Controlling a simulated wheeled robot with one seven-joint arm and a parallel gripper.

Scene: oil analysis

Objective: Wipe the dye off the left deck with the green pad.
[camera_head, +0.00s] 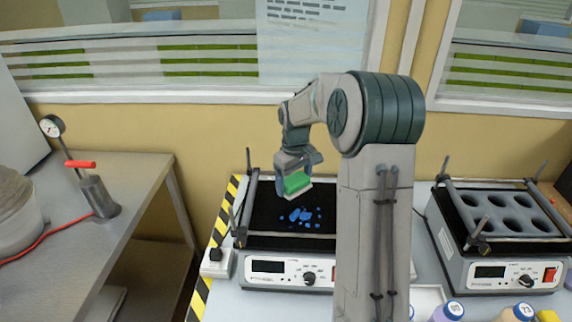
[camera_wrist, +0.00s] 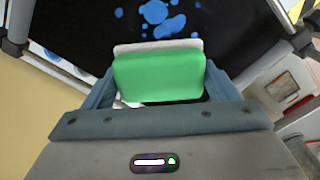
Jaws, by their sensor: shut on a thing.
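My gripper (camera_head: 296,178) is shut on the green pad (camera_head: 297,182), which has a whitish underside. In the wrist view the green pad (camera_wrist: 158,75) sits between the fingers of my gripper (camera_wrist: 158,88). It is held over the black left deck (camera_head: 268,217), apparently a little above the surface. Blue dye spots (camera_head: 300,215) lie on the deck, in front of and to the right of the pad. The dye also shows at the top of the wrist view (camera_wrist: 158,14). My arm hides the right part of the deck.
A right device (camera_head: 492,215) with several round wells stands beyond my arm. Upright rods stand at the devices' corners. Bottles with numbered caps (camera_head: 452,309) stand at the front right. A steel bench (camera_head: 120,215) with a gauge pump (camera_head: 97,195) is at the left. A white power socket (camera_head: 217,262) sits beside the left device.

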